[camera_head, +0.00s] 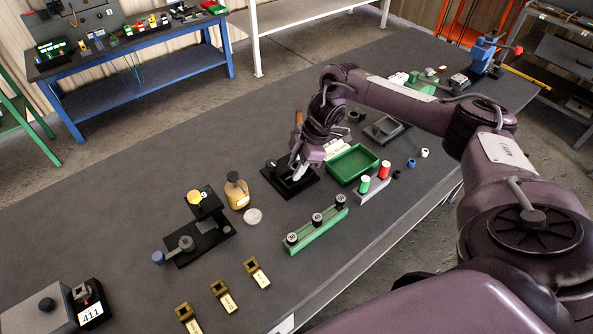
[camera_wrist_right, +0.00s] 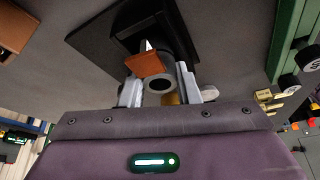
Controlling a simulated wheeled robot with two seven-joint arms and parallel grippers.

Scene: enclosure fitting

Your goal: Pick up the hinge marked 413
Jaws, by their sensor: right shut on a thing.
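Three brass hinge-like pieces stand in a row near the table's front edge, one to the left (camera_head: 188,317), one in the middle (camera_head: 222,297), one to the right (camera_head: 256,273). Each bears a small pale label, too small to read. My right gripper (camera_head: 300,171) is away from them, low over a black base (camera_head: 305,189). In the right wrist view my gripper (camera_wrist_right: 160,88) is shut on a grey part (camera_wrist_right: 160,86) with a round hole. An orange-brown piece (camera_wrist_right: 148,64) shows just beyond it. No 413 mark is readable. My left gripper is not in view.
A green tray (camera_head: 353,166) lies right of my right gripper. A green rack (camera_head: 315,230) with black round pieces stands nearer. A tan bottle (camera_head: 237,194) and a black clamp fixture (camera_head: 204,242) are to the left. A block labelled 411 (camera_head: 91,315) is at lower left.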

